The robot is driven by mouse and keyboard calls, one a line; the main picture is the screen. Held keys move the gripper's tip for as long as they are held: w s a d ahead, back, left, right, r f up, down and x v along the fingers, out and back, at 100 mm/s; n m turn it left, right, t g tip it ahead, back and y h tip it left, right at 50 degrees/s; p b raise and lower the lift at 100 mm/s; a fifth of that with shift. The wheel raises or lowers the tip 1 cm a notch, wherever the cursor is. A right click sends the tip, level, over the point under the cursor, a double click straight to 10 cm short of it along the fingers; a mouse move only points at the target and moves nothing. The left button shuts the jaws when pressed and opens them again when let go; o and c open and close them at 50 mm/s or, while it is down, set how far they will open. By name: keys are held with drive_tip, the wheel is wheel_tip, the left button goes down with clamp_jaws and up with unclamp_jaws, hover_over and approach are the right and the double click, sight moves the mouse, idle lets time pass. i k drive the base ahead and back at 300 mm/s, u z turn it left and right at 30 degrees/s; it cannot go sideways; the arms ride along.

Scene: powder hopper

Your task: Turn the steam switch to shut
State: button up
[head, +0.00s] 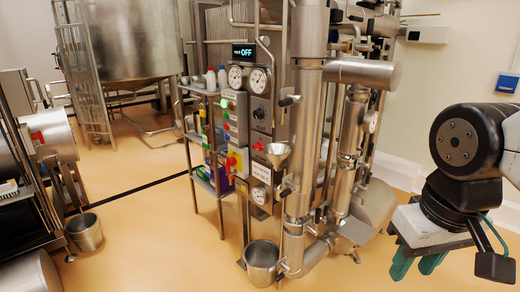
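A grey control box (259,118) with a small dark round knob (259,113) and an unreadable label is on the front of the steel pipe frame, at the middle of the head view. It may carry the steam switch; the label and the knob's setting are too small to tell. A dark display (243,51) above it ends in "OFF" in lit letters. My gripper (412,271) hangs at the lower right, pointing down, well apart from the panel. Its two green fingers are apart, with nothing seen between them.
Two round gauges (247,78) sit above the box. A steel funnel (278,154), thick vertical pipes (307,110) and a floor bucket (262,262) stand nearby. A side shelf (203,90) holds bottles. Open floor (150,240) lies front left.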

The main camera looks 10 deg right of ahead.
sight(258, 147)
drive_tip(key=z, duration=0.4)
drive_tip(key=k, duration=0.25)
drive_tip(key=u, duration=1.15)
drive_tip(key=i, duration=1.15)
drive_tip(key=z, duration=0.25)
